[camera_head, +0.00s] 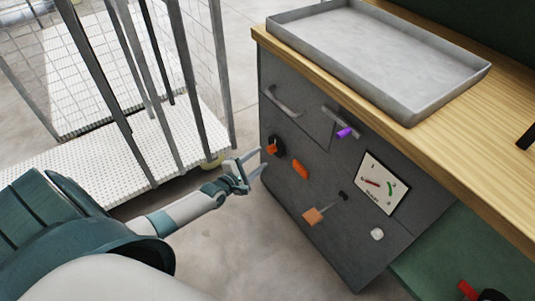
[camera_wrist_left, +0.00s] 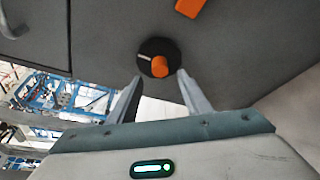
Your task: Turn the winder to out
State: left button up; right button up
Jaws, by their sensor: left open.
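On the front of the grey cabinet (camera_head: 345,250) is a round black disc with an orange knob (camera_head: 275,146), which looks like the winder. In the left wrist view, the winder (camera_wrist_left: 157,58) shows a white mark on its upper left and the orange knob at its lower right. No readable "out" label shows beside it. My left gripper (camera_head: 263,159) is open and empty, just in front of the cabinet. In the left wrist view, its fingertips (camera_wrist_left: 160,76) lie to either side below the winder, apart from it. My right gripper is not in view.
Near the winder are an orange block (camera_head: 300,170), a rod with an orange end (camera_head: 313,216), a purple-tipped lever (camera_head: 345,132), a white dial plate (camera_head: 378,172) and a drawer handle (camera_head: 281,103). A grey tray (camera_head: 460,85) lies on the wooden top. A barred frame (camera_head: 222,75) stands left.

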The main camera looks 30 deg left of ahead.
aim_at(269, 151)
pick_arm(q)
jog(key=b+x, duration=0.1)
jog(key=x, duration=0.4)
jog(key=shift+f, duration=0.1)
jog(key=shift+w+f, duration=0.1)
jog(key=shift+w, duration=0.5)
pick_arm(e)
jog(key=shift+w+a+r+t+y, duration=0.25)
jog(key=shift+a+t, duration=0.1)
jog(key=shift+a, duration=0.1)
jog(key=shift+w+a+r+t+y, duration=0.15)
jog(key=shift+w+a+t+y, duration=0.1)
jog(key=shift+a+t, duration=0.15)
pick_arm(q)
jog(key=c, duration=1.1)
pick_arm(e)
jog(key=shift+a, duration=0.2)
